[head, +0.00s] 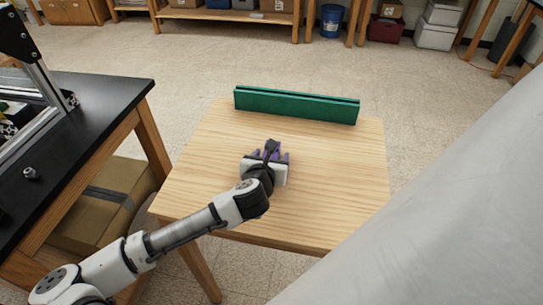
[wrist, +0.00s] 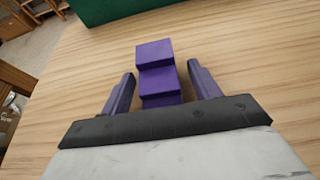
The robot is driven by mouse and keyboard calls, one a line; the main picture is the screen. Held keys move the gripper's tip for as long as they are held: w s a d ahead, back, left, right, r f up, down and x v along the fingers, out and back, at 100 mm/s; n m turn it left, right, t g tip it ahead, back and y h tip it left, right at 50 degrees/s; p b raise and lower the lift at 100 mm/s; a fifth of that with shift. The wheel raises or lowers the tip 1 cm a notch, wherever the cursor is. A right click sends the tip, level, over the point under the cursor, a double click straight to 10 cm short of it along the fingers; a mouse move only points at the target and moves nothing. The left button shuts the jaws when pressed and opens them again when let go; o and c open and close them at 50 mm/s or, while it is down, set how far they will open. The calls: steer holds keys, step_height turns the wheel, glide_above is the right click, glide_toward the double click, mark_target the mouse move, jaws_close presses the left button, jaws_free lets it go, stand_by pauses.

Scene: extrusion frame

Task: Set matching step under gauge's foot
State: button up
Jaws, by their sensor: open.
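A purple stepped block (wrist: 156,52) stands on the wooden table, with several steps descending toward my gripper in the wrist view. My gripper (wrist: 160,72) is open, with one purple finger on each side of the block and a visible gap on both sides. In the head view my gripper (head: 270,156) is low over the middle of the table, and its wrist hides most of the block. I cannot make out a gauge or its foot in either view.
A long green slotted bar (head: 295,107) lies along the table's far edge. The wooden table (head: 340,185) is otherwise clear. At left, a black-topped bench (head: 95,100) carries a metal extrusion frame (head: 40,75) and a small metal part (head: 31,174). A cardboard box (head: 105,200) sits beneath.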

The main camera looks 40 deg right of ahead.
steer(key=shift+c, duration=0.3)
steer(key=c, duration=1.1)
steer(key=shift+c, duration=0.2)
steer(key=shift+r, duration=0.15)
